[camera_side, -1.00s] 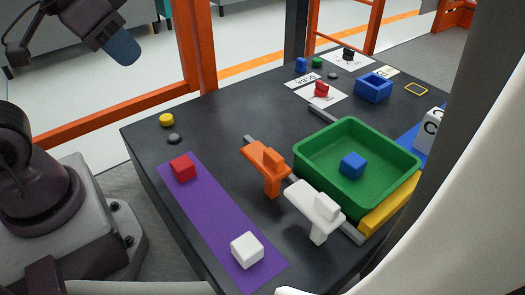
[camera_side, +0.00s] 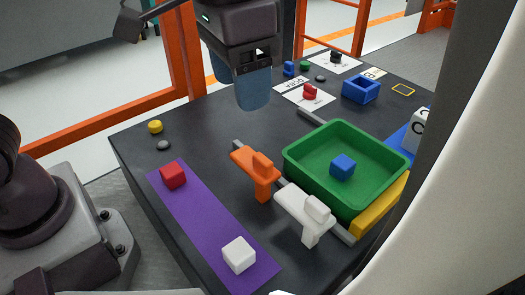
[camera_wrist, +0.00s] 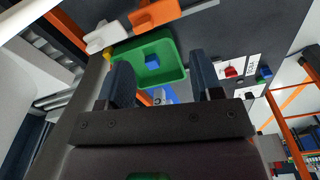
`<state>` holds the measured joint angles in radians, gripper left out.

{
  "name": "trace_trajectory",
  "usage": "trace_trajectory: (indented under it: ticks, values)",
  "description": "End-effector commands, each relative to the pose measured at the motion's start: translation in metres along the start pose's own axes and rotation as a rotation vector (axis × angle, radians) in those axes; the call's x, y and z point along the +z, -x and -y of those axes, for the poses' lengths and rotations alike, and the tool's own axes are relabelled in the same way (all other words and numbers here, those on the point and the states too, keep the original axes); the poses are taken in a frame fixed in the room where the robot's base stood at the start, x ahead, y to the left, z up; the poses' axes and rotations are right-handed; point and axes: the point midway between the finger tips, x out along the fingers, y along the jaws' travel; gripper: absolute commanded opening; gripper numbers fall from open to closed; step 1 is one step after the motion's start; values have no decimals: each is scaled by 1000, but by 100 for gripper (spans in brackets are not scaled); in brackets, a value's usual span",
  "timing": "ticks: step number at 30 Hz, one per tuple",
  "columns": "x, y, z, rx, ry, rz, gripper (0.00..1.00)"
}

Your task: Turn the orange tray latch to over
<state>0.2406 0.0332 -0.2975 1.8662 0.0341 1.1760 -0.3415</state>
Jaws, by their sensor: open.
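The orange tray latch (camera_side: 256,168) stands in the side view on a grey rail at the near left side of the green tray (camera_side: 300,183). Its flat arm points left, away from the tray. It also shows in the wrist view (camera_wrist: 154,14) at the top. A matching white latch (camera_side: 303,208) stands beside it, its arm also pointing away from the tray. A blue cube (camera_side: 342,166) lies in the tray. My gripper (camera_side: 254,100) is above the table, behind and apart from the orange latch. In the wrist view its two fingers (camera_wrist: 163,83) are spread and empty.
A purple strip (camera_side: 205,222) holds a red cube (camera_side: 173,175) and a white cube (camera_side: 239,255). A yellow block (camera_side: 379,208) lies against the tray's right end.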

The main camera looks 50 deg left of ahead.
Motion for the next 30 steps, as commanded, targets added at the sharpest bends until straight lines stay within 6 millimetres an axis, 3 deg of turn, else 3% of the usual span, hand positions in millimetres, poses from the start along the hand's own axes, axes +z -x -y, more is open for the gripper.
trace_trajectory:
  ticks: [1, 3, 6, 11, 24, 30]
  values:
    - [-10, 0, -17, 8, 17, 32, 60]
    - [-18, 8, -29, 11, 67, 53, 60]
    - [-20, 24, -31, 3, 158, 55, 60]
    - [-16, 16, -28, -11, 210, 75, 60]
    - [-9, -67, -28, -12, 208, 77, 60]
    - [-8, -95, -28, -11, 207, 73, 60]
